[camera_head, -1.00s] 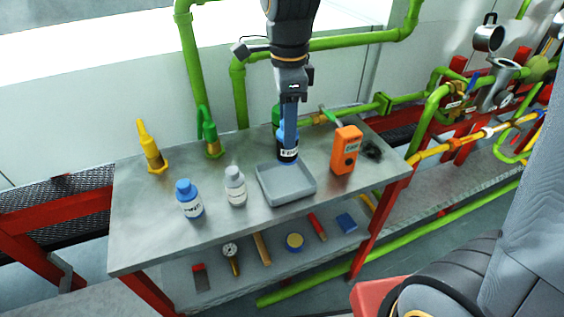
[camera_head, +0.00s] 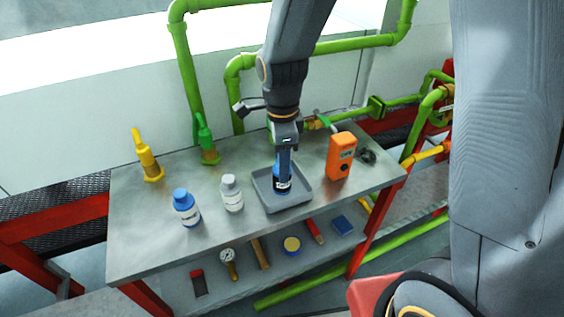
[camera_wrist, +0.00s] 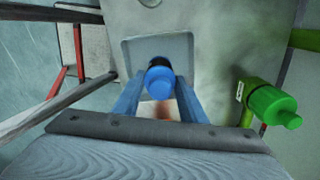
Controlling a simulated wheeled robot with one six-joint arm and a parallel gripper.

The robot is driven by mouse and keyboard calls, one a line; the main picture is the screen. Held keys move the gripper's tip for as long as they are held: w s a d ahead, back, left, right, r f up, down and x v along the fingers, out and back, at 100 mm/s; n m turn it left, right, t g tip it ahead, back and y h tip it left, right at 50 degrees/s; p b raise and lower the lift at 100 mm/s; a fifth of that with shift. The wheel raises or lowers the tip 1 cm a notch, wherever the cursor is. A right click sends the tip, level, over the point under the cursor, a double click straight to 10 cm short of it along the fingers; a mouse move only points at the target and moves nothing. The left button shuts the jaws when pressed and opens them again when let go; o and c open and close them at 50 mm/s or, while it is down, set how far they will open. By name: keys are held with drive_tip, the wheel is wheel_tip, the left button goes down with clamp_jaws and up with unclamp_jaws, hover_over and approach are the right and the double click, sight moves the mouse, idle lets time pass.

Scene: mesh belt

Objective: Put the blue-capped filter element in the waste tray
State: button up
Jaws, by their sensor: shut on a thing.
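The blue-capped filter element (camera_head: 283,186) has a dark body with a white label. My gripper (camera_head: 284,168) is shut on it from above. In the head view it is upright over the grey waste tray (camera_head: 305,199), within the rim's outline. Whether it touches the tray floor I cannot tell. In the wrist view the blue cap (camera_wrist: 160,84) shows between my two blue fingers (camera_wrist: 158,92), with the tray (camera_wrist: 132,52) behind it. My fingers hide part of the element.
A blue-capped bottle (camera_head: 187,208) and a white-capped bottle (camera_head: 232,194) stand left of the tray. An orange meter (camera_head: 340,157) stands to its right. Yellow (camera_head: 147,158) and green (camera_head: 206,140) fittings stand at the back left. Several tools lie on the shelf below.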

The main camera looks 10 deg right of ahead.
drive_tip(key=shift+f, duration=0.15)
drive_tip(key=o, duration=1.1)
wheel_tip(320, 180, up, 12)
drive_tip(key=b, duration=0.2)
drive_tip(key=shift+s+d+f+n+t, duration=0.2)
drive_tip(key=shift+s+d+f+n, duration=1.25)
drive_tip(key=shift+d+n, duration=1.1)
drive_tip(key=shift+s+d+f+n+t, duration=0.2)
drive_tip(key=shift+s+d+f+n, duration=1.2)
drive_tip(key=shift+n, duration=2)
drive_tip(key=shift+s+d+f+n+t, duration=0.2)
drive_tip(key=shift+s+d+f+n, duration=0.75)
drive_tip(key=shift+d+f+n, duration=1.6)
drive_tip(key=shift+a+r+n, duration=0.25)
drive_tip(key=shift+r+n, duration=0.15)
drive_tip(key=shift+r, duration=0.2)
drive_tip(key=shift+c, duration=0.2)
